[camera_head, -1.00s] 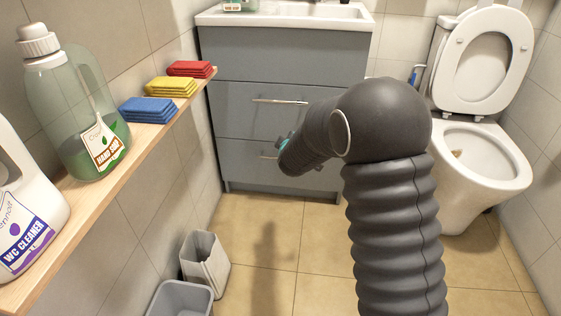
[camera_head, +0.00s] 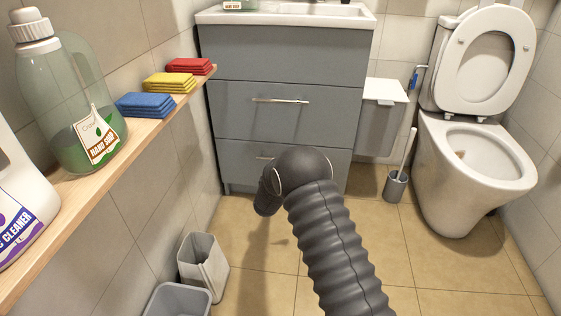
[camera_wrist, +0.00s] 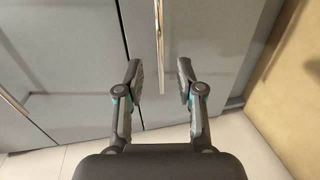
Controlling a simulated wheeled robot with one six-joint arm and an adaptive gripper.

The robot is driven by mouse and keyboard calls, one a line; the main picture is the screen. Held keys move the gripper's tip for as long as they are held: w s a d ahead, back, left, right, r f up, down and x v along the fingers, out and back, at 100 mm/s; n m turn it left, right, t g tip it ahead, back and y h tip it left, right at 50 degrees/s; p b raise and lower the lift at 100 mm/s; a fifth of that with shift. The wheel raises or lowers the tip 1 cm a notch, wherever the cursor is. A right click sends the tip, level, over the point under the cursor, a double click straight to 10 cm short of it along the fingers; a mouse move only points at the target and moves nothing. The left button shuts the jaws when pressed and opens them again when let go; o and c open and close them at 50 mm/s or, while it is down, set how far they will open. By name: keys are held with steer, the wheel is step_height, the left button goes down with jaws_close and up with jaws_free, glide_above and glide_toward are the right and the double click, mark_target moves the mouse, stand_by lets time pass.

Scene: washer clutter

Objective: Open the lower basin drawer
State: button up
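The lower basin drawer (camera_head: 235,170) is the bottom grey front of the vanity and looks shut in the head view. My arm covers part of it. The left end of its thin metal handle (camera_head: 263,157) shows beside my arm. In the wrist view the lower drawer front (camera_wrist: 205,35) fills the middle, and its handle (camera_wrist: 158,18) runs down from the top edge. My gripper (camera_wrist: 160,75) is open and empty, its fingers on either side of the handle's line. In the head view the fingers are hidden.
The upper drawer's handle (camera_head: 281,100) is above; it also shows at left in the wrist view (camera_wrist: 14,98). A wooden shelf (camera_head: 110,160) with bottles and cloths runs along the left wall. Bins (camera_head: 203,262) stand below. The toilet (camera_head: 465,190) is right. Floor before the vanity is clear.

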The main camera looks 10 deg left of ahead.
steer(key=w, duration=0.3)
steer(key=w+f, duration=0.1)
steer(key=w, duration=0.2)
steer(key=w+b, duration=0.1)
steer(key=w, duration=0.2)
steer(key=shift+d+f, duration=0.2)
steer(key=shift+f, duration=0.2)
jaws_close()
